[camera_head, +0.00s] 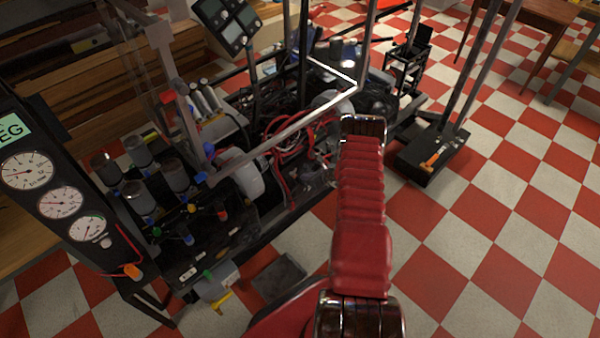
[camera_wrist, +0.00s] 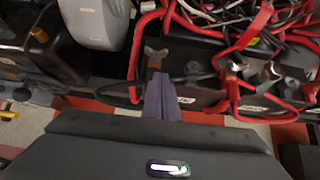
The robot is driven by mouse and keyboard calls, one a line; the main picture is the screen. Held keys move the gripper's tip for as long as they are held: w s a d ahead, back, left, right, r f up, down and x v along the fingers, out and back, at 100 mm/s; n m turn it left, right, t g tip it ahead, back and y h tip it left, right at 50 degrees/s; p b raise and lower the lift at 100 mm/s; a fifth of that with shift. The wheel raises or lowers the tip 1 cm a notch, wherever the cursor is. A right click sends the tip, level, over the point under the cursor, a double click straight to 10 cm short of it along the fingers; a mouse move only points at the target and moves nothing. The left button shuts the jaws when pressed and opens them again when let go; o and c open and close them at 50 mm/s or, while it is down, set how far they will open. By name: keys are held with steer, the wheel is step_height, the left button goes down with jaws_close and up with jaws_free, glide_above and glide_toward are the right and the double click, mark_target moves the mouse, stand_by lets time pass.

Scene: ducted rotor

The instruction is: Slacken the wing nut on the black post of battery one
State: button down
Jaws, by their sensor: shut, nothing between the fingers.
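My gripper (camera_wrist: 158,80) shows in the wrist view as two dark purplish fingers closed together, empty. A grey wing nut (camera_wrist: 155,53) shows just beyond the fingertips; I cannot tell whether they touch. Other wing nuts, one greyish (camera_wrist: 193,69) and one at the right (camera_wrist: 269,71), stand on posts further right. A black battery (camera_wrist: 190,50) lies below these, with red and dark cables over it. I cannot read which battery is number one or which post is black. In the head view my red arm reaches toward the frame and hides the gripper.
Thick red cables (camera_wrist: 238,95) loop close on the right of the fingers. A grey rounded housing (camera_wrist: 95,22) stands at left. In the head view, a gauge panel (camera_head: 62,200) and dark cylinders (camera_head: 140,197) sit left; checkered floor (camera_head: 500,220) is open at right.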

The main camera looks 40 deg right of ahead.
mark_target(295, 171)
steer(key=shift+w+a, duration=0.15)
steer(key=shift+w, duration=0.85)
steer(key=shift+w+a, duration=0.1)
steer(key=shift+w, duration=0.85)
steer(key=shift+a, duration=0.3)
steer(key=shift+d, duration=0.15)
steer(key=shift+d, duration=0.2)
